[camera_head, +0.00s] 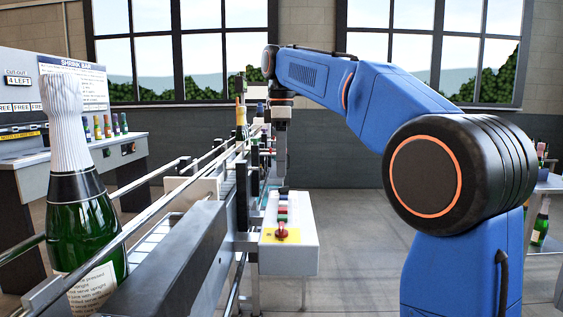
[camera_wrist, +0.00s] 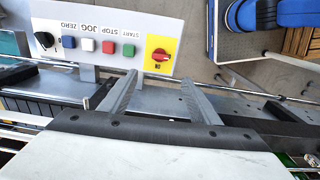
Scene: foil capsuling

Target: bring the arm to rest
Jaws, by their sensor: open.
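My gripper (camera_wrist: 160,80) is open in the wrist view, with its two grey fingers apart and nothing held between them. Behind the fingers lie the conveyor's metal side and the edge of a control box (camera_wrist: 105,32). In the head view my blue arm reaches from the right, bends at the top and hangs down over the conveyor (camera_head: 190,250). My gripper (camera_head: 281,178) is small there, just beyond the white control box (camera_head: 290,247), and its fingers are hard to make out.
A green bottle (camera_head: 85,225) with a pleated white foil top stands upright on the conveyor at the near left. A bench with a shrink bar sign (camera_head: 75,85) and small bottles is at the left. Another table (camera_head: 548,185) is at the right. Floor (camera_head: 350,230) right of the control box is clear.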

